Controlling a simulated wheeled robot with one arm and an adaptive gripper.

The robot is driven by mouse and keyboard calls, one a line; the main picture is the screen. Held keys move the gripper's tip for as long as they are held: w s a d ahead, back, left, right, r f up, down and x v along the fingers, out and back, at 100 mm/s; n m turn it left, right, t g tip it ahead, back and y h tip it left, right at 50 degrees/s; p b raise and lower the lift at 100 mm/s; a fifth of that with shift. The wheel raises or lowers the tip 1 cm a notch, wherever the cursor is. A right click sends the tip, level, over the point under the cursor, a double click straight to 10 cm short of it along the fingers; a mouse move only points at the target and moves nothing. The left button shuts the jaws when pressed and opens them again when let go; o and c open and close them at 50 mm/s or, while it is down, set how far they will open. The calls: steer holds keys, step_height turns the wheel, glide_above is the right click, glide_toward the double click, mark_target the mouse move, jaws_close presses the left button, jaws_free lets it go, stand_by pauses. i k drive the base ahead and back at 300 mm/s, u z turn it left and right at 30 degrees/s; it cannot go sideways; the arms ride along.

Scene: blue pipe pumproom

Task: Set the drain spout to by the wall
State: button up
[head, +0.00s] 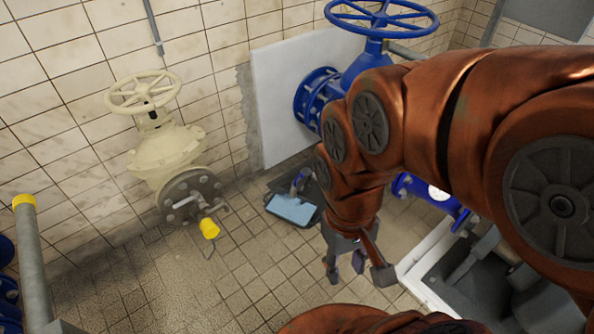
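A small dark blue spout-like part (299,182) shows low by the wall, over a dark tray (273,211) with a light blue surface in it. It may be the drain spout; my arm hides part of this area, so I cannot tell its full shape. My gripper (345,268) hangs below my copper-coloured arm, to the right of and nearer than the tray. Its fingers are apart with nothing visible between them. It is apart from the spout-like part.
A cream valve (165,150) with a handwheel and yellow-capped outlet (209,228) stands at the left. A blue valve with a handwheel (381,17) is at the back. A grey post with a yellow top (24,201) stands far left. Tiled floor (150,285) is clear at the lower left.

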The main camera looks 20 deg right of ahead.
mark_target(306, 173)
steer(key=z, duration=0.6)
steer(key=i, duration=1.25)
steer(key=u, duration=0.65)
steer(key=i, duration=0.6)
steer(key=u, duration=0.7)
